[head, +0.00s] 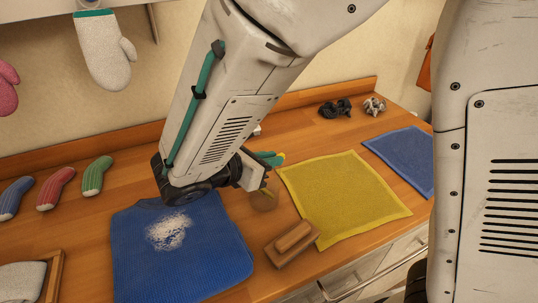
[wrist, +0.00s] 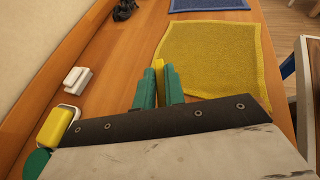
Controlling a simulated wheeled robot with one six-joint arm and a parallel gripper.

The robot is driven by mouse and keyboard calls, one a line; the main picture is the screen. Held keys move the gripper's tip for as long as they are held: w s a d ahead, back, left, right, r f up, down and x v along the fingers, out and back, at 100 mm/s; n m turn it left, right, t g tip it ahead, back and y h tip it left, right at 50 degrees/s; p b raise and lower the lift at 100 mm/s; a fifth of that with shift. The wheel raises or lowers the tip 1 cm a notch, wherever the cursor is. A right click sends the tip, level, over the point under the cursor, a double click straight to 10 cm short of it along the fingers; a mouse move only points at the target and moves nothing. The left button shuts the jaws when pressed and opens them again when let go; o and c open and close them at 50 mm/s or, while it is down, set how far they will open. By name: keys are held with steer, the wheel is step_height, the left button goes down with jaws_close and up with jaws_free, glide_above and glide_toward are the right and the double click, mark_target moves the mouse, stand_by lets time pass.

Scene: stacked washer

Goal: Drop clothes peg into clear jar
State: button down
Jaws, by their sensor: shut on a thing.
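My gripper (wrist: 158,92) has green fingers shut on a narrow yellow piece, which I take for the clothes peg (wrist: 159,72). It is held between the fingertips, with its end showing just beyond them. In the head view the gripper (head: 268,157) hangs over the counter left of the yellow cloth, partly hidden by my arm. I cannot make out a clear jar for certain in either view.
A yellow cloth (head: 345,195), a wooden brush (head: 292,243) and a blue garment with white powder (head: 180,255) lie on the wooden counter. Several coloured socks (head: 55,188) lie left. A white block (wrist: 76,79) and a dish with a yellow sponge (wrist: 56,127) are near the wall.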

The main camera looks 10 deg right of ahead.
steer(key=c, duration=1.4)
jaws_free()
steer(key=v, duration=0.8)
